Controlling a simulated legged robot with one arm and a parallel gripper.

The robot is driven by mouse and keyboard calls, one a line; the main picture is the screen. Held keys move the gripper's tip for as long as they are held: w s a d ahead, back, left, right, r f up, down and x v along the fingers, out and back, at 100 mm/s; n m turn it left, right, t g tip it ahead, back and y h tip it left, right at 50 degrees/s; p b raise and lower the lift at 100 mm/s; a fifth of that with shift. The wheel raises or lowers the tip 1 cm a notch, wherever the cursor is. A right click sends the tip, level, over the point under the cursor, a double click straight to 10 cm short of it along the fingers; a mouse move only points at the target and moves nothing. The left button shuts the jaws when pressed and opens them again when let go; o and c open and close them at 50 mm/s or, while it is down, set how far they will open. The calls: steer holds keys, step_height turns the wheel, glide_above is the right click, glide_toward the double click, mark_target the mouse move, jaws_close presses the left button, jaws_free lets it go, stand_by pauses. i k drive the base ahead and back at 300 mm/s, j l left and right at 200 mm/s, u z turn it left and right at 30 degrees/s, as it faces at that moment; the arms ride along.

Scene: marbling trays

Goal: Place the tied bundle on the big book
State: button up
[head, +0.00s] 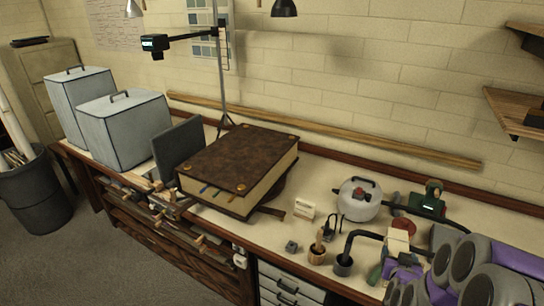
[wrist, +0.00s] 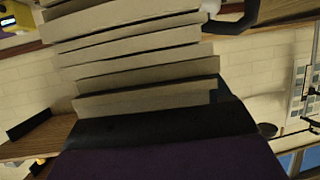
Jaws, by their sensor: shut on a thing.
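The big book (head: 235,160) lies flat and closed on the workbench in the head view, with a brown cover, brass corner studs and pale page edges. My gripper (head: 394,256) is low at the right of the head view, well right of the book, partly hidden by my own arm. It is shut on the tied bundle (head: 399,236), a small cream block that shows just beyond it. In the wrist view the bundle (wrist: 145,62) fills the upper middle as several stacked cream layers. Its tie cannot be made out.
A white round pot (head: 358,199), a small card (head: 304,208) and small cups (head: 317,252) stand between book and gripper. A green device (head: 431,202) is behind. Grey boxes (head: 125,128) stand left. A stand (head: 221,70) rises behind the book. The book's top is clear.

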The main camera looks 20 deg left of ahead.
mark_target(238, 159)
steer(key=j+u, duration=0.1)
steer(key=u, duration=0.35)
steer(key=j+u, duration=0.1)
steer(key=u, duration=0.75)
steer(key=j+u, duration=0.15)
steer(key=u, duration=0.75)
steer(key=i+j+u, duration=0.1)
steer(key=u, duration=0.35)
steer(key=i+u, duration=0.1)
steer(key=i, duration=0.4)
steer(key=i+z, duration=0.4)
steer(key=i+j+z, duration=0.2)
steer(key=i+z, duration=0.25)
steer(key=z, duration=0.65)
steer(key=i+j+z, duration=0.1)
steer(key=z, duration=0.3)
steer(key=j+z, duration=0.15)
steer(key=z, duration=0.2)
steer(key=i+z, duration=0.15)
steer(key=i, duration=0.8)
